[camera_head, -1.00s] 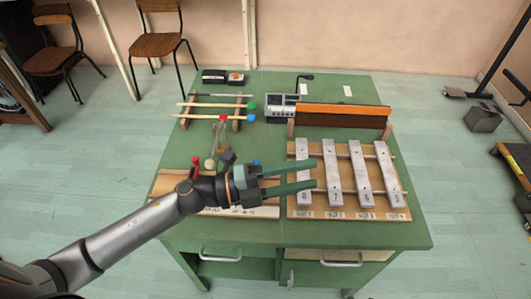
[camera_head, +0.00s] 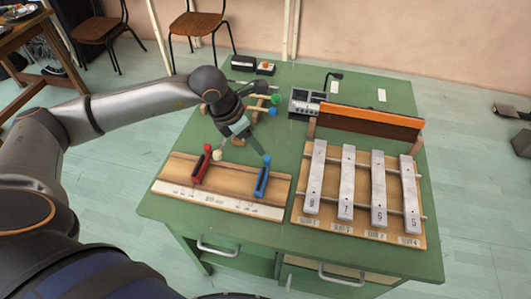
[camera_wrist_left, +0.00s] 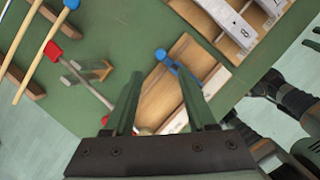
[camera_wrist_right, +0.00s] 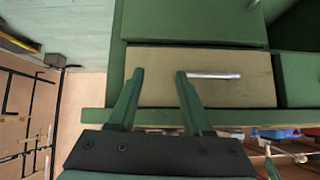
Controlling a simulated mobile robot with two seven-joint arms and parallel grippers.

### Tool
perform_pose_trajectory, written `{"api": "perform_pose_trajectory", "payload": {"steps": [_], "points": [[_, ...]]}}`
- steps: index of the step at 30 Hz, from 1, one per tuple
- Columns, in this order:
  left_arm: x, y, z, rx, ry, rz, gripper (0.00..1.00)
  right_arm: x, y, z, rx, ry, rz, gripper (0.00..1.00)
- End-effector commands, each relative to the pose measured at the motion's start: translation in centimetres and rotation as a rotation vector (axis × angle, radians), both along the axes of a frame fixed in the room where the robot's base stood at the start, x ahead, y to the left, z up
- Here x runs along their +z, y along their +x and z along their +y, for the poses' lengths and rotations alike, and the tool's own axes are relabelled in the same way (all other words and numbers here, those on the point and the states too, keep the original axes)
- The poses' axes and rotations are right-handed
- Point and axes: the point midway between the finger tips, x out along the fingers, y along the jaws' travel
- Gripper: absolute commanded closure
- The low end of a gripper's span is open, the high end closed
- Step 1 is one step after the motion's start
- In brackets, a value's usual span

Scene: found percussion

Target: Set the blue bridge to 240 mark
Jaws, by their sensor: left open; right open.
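The blue bridge (camera_head: 262,178) sits on the right part of a wooden board (camera_head: 232,178) with a white marked strip (camera_head: 215,200) along its front. The marks are too small to read. It also shows in the left wrist view (camera_wrist_left: 166,60), just beyond the fingertips. A red bridge (camera_head: 202,167) stands on the same board further left. My left gripper (camera_head: 248,146) is open and empty, pointing down above the board's back edge, behind and left of the blue bridge. My right gripper (camera_wrist_right: 160,73) is open and empty, facing the front drawers of the green table; the head view does not show it.
Right of the board, several metal bars (camera_head: 347,182) lie on a wooden frame. An orange-topped block (camera_head: 367,121) and a grey device (camera_head: 306,102) stand behind. Mallets (camera_head: 265,98) lie at the back left, partly behind my left arm. Bare green tabletop (camera_head: 290,143) shows behind the board.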

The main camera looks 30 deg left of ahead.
Motion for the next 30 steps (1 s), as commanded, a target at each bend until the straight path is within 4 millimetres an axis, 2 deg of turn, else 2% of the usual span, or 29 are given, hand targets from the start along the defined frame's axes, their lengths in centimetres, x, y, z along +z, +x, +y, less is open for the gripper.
{"api": "perform_pose_trajectory", "payload": {"steps": [6,12,17,25,30], "points": [[-4.3,1.5,-1.0,-0.001,-0.003,0.003,0.44,0.3,0.0,0.0,0.0,0.0,0.001,0.5],[-6.9,2.4,-1.6,0.0,-0.003,0.002,0.44,0.4,0.0,0.0,0.0,0.0,0.0,0.5],[-7.8,2.8,-1.7,-0.001,-0.002,0.0,0.44,0.4,0.0,0.0,0.0,0.0,0.0,0.5],[-7.9,2.8,-1.7,-0.001,-0.002,0.0,0.44,0.4,0.0,0.0,0.0,0.0,0.0,0.5],[-7.9,2.8,-1.7,-0.001,-0.002,0.0,0.62,0.4,0.0,0.0,0.0,0.0,0.0,0.5]]}}
